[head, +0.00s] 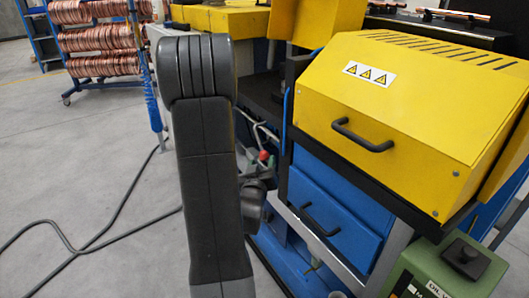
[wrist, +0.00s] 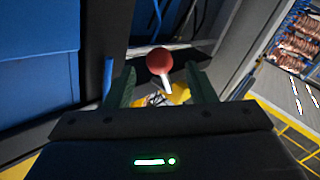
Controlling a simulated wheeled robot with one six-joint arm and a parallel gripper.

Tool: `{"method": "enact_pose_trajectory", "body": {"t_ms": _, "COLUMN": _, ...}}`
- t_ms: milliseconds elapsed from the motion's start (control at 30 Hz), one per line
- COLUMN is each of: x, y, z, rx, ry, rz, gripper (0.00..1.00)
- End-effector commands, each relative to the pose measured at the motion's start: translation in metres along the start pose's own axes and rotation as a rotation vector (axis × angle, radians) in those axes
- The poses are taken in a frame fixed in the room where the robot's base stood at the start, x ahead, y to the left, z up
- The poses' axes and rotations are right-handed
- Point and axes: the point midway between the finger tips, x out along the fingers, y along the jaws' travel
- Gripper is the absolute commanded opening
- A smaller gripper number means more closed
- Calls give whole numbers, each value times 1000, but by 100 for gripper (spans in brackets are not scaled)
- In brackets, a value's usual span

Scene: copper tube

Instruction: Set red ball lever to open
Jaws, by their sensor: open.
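The red ball lever (wrist: 159,61) shows near the middle of the wrist view. Its round red knob sits on a short pale stem above a yellow part (wrist: 180,92). My gripper (wrist: 162,80) is open, with one dark green finger on each side of the lever. The knob appears between and just beyond the fingertips, and I cannot tell whether either finger touches it. In the head view a small red spot (head: 264,156) shows just right of my arm and may be the knob.
A yellow machine hood (head: 400,115) and blue drawers (head: 335,220) stand to the right. A green box (head: 450,272) is at the lower right. A copper coil rack (head: 95,40) stands back left. A dark cable (head: 95,240) crosses the otherwise open floor on the left.

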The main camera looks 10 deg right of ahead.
Motion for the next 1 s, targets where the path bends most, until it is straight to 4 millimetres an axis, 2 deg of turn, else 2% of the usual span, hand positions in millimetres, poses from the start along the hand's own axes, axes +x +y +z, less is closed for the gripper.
{"method": "enact_pose_trajectory", "body": {"t_ms": 100, "x": 26, "y": 1, "z": 0, "rx": 0, "ry": 1, "rz": 1, "gripper": 50}}
{"method": "enact_pose_trajectory", "body": {"t_ms": 300, "x": 54, "y": 0, "z": 0, "rx": -1, "ry": 0, "rz": 0, "gripper": 50}}
{"method": "enact_pose_trajectory", "body": {"t_ms": 500, "x": 65, "y": 0, "z": 0, "rx": -1, "ry": 0, "rz": -1, "gripper": 50}}
{"method": "enact_pose_trajectory", "body": {"t_ms": 733, "x": 65, "y": 0, "z": 0, "rx": 0, "ry": 0, "rz": -1, "gripper": 50}}
{"method": "enact_pose_trajectory", "body": {"t_ms": 767, "x": 65, "y": 0, "z": 0, "rx": 0, "ry": 0, "rz": -1, "gripper": 48}}
{"method": "enact_pose_trajectory", "body": {"t_ms": 1000, "x": 65, "y": 0, "z": 0, "rx": 0, "ry": 0, "rz": -1, "gripper": 1}}
